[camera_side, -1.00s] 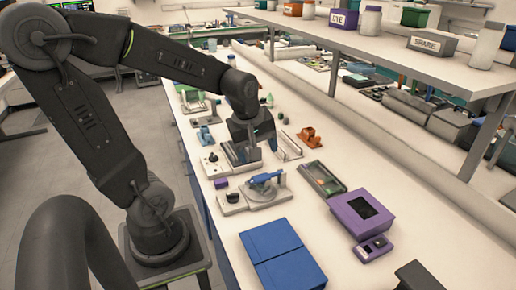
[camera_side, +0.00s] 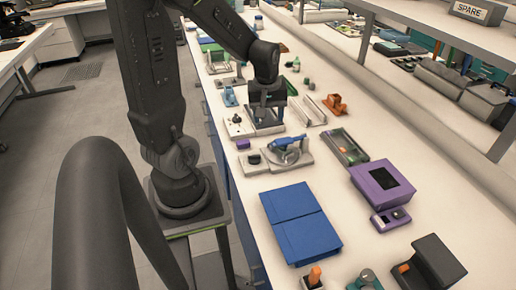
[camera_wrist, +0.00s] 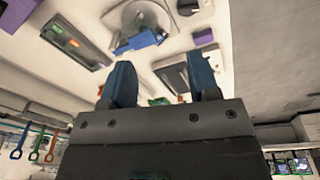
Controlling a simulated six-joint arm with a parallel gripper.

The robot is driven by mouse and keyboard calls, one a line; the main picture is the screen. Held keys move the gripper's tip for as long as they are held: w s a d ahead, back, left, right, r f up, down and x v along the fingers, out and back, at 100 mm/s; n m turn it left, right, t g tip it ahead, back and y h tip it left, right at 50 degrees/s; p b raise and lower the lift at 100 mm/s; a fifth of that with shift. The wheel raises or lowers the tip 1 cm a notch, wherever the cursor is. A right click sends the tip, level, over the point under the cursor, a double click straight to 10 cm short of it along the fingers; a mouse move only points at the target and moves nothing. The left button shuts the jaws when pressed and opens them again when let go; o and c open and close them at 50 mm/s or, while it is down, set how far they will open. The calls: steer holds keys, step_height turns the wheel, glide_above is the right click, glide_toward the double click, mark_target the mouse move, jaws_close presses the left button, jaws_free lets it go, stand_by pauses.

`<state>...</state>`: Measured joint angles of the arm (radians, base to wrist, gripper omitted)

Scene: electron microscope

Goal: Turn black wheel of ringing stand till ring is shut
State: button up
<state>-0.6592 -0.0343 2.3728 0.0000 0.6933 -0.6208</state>
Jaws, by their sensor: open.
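Two light-coloured units with black knobs stand on the bench; I cannot tell surely which is the ringing stand. The nearer has a black wheel (camera_side: 254,159) at its left, a pale round plate and a blue part (camera_side: 288,149); its black wheel also shows at the top of the wrist view (camera_wrist: 187,6).
A blue case (camera_side: 302,222), a purple box (camera_side: 382,184) and a dark tray (camera_side: 345,147) stand nearby. A purple block (camera_side: 243,144) sits between the two units. An orange item (camera_side: 336,104) lies to the right. Bare bench shows around the blue case.

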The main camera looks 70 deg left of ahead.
steer(key=g, duration=0.1)
glide_above(254, 158)
step_height(254, 158, down, 6)
steer(key=r, duration=0.1)
steer(key=shift+h, duration=0.4)
steer(key=f, duration=1.4)
steer(key=shift+w+a, duration=0.15)
steer(key=shift+a, duration=0.1)
steer(key=shift+c, duration=0.3)
steer(key=c, duration=0.6)
steer(key=shift+n, duration=1.1)
steer(key=o, duration=0.7)
steer(key=shift+c, duration=0.2)
